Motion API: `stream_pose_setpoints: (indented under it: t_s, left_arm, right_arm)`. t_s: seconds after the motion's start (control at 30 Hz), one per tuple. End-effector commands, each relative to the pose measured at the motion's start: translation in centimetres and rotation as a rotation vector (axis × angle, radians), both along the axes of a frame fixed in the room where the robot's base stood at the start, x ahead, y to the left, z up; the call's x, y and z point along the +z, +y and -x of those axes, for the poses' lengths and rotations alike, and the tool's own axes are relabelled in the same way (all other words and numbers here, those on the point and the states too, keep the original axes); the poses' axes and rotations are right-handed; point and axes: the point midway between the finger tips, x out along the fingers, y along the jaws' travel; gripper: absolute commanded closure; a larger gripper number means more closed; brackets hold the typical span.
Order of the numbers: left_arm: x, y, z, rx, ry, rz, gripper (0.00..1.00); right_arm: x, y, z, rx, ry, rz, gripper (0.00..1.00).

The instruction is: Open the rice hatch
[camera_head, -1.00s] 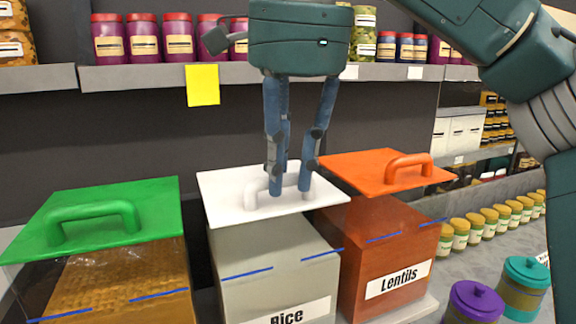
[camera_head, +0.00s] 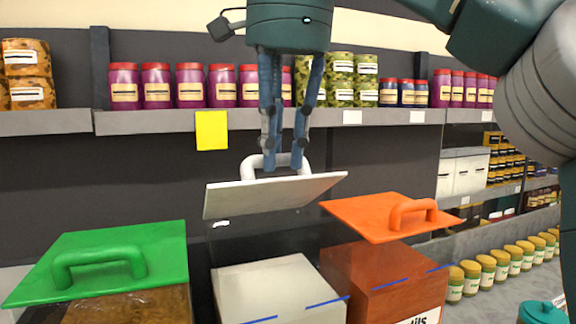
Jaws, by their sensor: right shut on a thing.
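The white rice hatch (camera_head: 275,197) is a flat lid with an arched handle (camera_head: 250,166). My right gripper (camera_head: 284,160) points down and is shut on the hatch's handle, one finger on each side of the middle. Whether the hatch still touches the bin at its back edge cannot be told. My left gripper is not in view.
A green lid (camera_head: 105,264) lies to the left and an orange lid (camera_head: 389,214) close to the right. A shelf edge (camera_head: 280,119) with several jars runs behind my gripper, with a yellow note (camera_head: 211,131) on it. Several yellow-capped jars (camera_head: 504,264) line the right.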

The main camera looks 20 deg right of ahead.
Motion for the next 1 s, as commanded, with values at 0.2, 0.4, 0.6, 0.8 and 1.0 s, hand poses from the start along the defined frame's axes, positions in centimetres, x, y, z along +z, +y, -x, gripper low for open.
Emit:
stream_pose_setpoints:
  t_s: [0.2,0.4,0.6,0.8,1.0]
  left_arm:
    - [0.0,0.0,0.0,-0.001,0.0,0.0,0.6]
    - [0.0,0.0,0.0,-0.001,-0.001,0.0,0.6]
    - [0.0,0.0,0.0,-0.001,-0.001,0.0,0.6]
    - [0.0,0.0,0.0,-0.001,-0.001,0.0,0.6]
    - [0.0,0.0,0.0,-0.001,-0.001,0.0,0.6]
  right_arm:
    - [0.7,0.0,-1.3,-0.002,-0.007,-0.001,1.0]
    - [0.8,0.0,-1.5,0.001,-0.004,-0.003,1.0]
    - [0.8,0.0,-1.6,0.003,-0.003,-0.003,1.0]
    - [0.7,0.1,-1.5,0.003,-0.001,-0.004,0.63]
    - [0.7,0.0,-1.5,-0.001,0.0,-0.002,0.59]
